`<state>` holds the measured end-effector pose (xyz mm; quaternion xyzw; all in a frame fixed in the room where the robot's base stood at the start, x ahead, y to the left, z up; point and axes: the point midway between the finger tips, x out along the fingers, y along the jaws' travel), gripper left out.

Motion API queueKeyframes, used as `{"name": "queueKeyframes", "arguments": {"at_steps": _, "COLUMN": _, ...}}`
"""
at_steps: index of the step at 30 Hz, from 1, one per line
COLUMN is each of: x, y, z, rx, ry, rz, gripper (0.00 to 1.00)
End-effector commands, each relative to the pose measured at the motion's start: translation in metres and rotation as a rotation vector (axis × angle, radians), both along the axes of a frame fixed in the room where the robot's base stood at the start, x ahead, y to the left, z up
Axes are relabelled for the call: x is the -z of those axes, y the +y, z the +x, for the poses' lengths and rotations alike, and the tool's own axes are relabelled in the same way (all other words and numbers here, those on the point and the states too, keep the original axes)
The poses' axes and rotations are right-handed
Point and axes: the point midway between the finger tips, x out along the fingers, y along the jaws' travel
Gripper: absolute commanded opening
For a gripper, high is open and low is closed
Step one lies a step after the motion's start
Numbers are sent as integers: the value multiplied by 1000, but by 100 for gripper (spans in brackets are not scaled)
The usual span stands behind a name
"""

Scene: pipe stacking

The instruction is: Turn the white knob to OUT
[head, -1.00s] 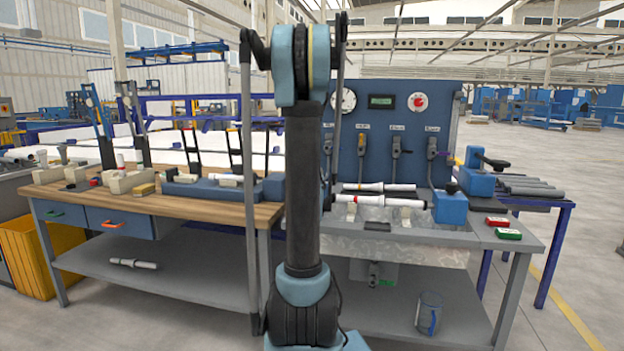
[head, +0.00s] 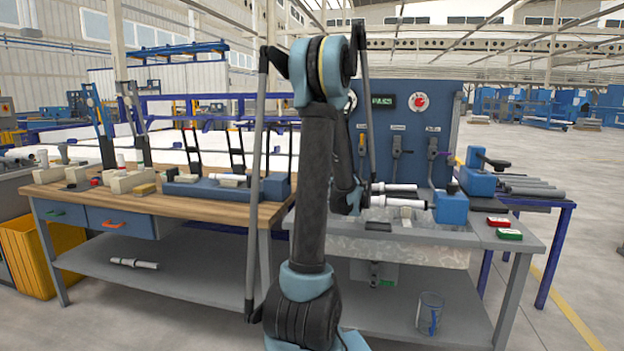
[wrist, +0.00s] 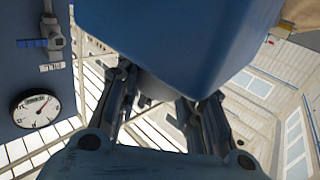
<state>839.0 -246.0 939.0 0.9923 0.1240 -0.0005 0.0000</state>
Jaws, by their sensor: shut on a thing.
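In the wrist view my gripper (wrist: 156,92) is closed around a small, pale grey round part (wrist: 154,86), directly beside a large blue block (wrist: 180,40) that fills the top middle. This part may be the white knob; most of it is hidden by the fingers and block, and no IN or OUT marking can be read. In the head view my arm hides the fingertips, the left end of the test tank and any knob there.
A display (head: 383,102) on the panel reads PASS in green. Several valve levers (head: 397,148) hang below it. Pale pipes (head: 400,203) lie over the tank (head: 425,252), against a blue end block (head: 451,206). A gauge (wrist: 35,108) shows on the panel in the wrist view.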

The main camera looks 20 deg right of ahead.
Motion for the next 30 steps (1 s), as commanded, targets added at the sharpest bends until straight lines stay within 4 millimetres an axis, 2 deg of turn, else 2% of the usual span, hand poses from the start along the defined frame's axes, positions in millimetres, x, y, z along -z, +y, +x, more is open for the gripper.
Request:
{"name": "queueKeyframes", "arguments": {"at_steps": 12, "x": 0, "y": -2, "z": 0, "rx": -245, "ry": 1, "rz": 0, "gripper": 9}}
{"name": "queueKeyframes", "arguments": {"at_steps": 30, "x": 0, "y": -3, "z": 1, "rx": -307, "ry": 1, "rz": -1, "gripper": 9}}
